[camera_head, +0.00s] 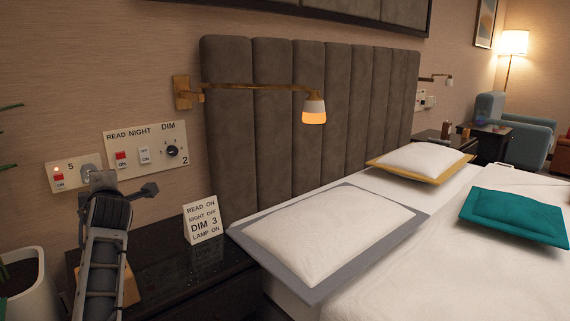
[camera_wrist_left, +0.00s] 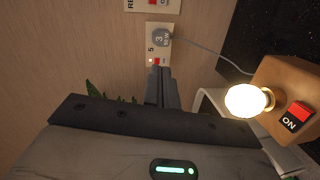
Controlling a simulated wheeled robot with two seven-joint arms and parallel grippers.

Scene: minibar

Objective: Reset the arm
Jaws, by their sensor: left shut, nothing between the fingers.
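My left gripper (camera_head: 97,180) is raised in front of the wall at the left of the head view, above the dark bedside table. In the left wrist view its fingers (camera_wrist_left: 162,74) are together and empty, pointing at the wall plate marked 5 (camera_wrist_left: 152,54). Whether the tips touch the plate cannot be told. This plate (camera_head: 57,178) has a red switch reading ON and a lit indicator. A grey plug (camera_wrist_left: 159,37) sits in it, with a cord running to a wooden-based lamp (camera_wrist_left: 285,75). The lamp's bulb (camera_wrist_left: 248,100) glows and its red switch reads ON. My right gripper is out of view.
A READ/NIGHT/DIM panel (camera_head: 145,146) is right of the plate. A card (camera_head: 202,219) stands on the black bedside table (camera_head: 215,268). A lit brass wall lamp (camera_head: 314,110) reaches over the bed. A white planter (camera_head: 25,285) stands at the left. Pillows lie on the bed.

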